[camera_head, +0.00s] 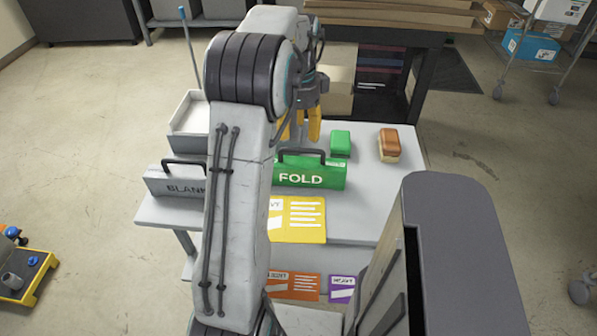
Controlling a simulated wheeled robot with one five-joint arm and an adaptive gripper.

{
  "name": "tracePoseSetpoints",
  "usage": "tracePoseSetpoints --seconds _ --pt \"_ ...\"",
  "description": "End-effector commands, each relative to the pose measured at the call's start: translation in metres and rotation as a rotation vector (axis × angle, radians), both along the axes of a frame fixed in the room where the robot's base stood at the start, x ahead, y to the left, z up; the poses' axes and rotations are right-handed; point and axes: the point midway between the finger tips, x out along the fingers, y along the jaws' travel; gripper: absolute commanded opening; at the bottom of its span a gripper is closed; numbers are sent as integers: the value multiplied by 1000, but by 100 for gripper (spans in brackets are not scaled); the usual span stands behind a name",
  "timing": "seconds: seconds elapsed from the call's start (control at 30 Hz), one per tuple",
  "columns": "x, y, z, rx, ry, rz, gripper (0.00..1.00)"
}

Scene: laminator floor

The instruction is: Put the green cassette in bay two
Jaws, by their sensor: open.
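The green cassette (325,174) is marked FOLD and stands upright on the white table, with a dark handle on top. My arm hides its left end. A grey cassette (168,186) marked BLANK, also with a dark handle, stands to the left of my arm. My gripper (300,127) has yellow fingertips and points down above or just behind the green cassette's handle. It is open, and I see nothing between the fingers. My arm partly hides it, and its exact height over the table is hard to tell. I cannot make out a bay marked two.
A small green block (340,143) and a brown-and-cream block (389,145) sit on the table (365,200) at its back right. A white tray (190,112) stands back left. Yellow (303,219), orange (303,288) and purple (341,290) labels show at the front.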

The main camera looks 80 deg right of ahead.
Motion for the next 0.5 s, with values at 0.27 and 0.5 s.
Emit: tracePoseSetpoints --seconds 0.27,0.5 --pt "-5 0 -22 4 -1 -20 51" --pt "-6 1 -47 6 -1 -18 51"
